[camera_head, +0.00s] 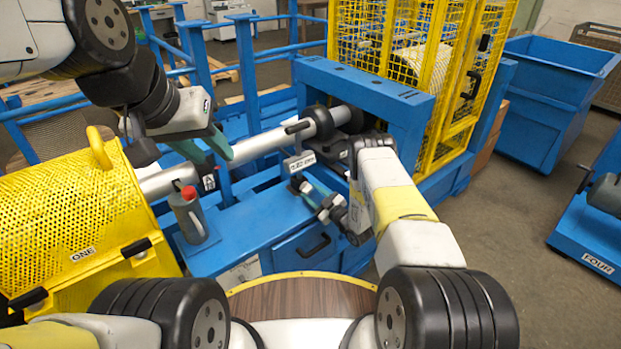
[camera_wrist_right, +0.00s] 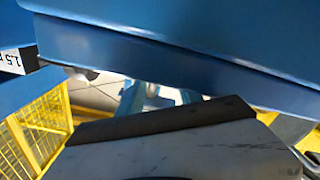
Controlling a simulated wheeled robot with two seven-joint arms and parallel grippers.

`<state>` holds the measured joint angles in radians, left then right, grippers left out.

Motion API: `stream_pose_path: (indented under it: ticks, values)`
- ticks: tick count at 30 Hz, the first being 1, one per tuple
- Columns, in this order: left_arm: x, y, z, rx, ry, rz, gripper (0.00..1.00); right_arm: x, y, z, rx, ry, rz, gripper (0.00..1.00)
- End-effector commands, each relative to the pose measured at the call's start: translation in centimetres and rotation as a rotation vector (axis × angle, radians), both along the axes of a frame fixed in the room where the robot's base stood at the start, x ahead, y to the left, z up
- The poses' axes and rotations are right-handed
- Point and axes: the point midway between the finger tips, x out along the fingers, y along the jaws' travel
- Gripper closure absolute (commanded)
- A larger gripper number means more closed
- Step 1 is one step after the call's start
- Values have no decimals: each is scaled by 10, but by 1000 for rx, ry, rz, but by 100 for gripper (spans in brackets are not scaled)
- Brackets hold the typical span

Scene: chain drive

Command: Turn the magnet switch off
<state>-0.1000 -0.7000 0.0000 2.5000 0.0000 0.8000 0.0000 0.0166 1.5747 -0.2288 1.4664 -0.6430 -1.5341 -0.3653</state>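I cannot pick out the magnet switch for certain in either view. A small black part with a white label (camera_head: 208,181) sits on the silver shaft at the left of the blue bench, just below my left gripper (camera_head: 208,153). The left gripper's teal fingers look spread, with no object clearly between them.
The silver shaft (camera_head: 265,143) runs from the yellow mesh guard (camera_head: 75,205) to the blue frame (camera_head: 375,95). A grey canister with a red part (camera_head: 190,216) stands on the bench. A yellow cage (camera_head: 440,60) stands behind. A blue bin (camera_head: 550,90) is at right, with open floor before it.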

Motion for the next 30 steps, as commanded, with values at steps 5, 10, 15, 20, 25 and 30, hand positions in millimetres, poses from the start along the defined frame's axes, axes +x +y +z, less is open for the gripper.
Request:
stream_pose_path:
  ticks: [5,10,15,20,25,30]
  values:
    - [0,0,0,0,0,0,64,0,0,0,0,1,0,42]
    - [0,0,0,0,0,0,64,0,0,-1,5,5,0,42]
    - [0,0,0,0,0,0,64,0,-1,0,73,55,-1,42]
    - [0,0,0,0,0,0,64,-17,-16,-1,102,78,-3,42]
    - [0,0,0,0,0,0,64,-34,-27,0,101,75,-2,42]
    - [0,0,0,0,0,0,64,-47,-36,0,101,75,-2,42]
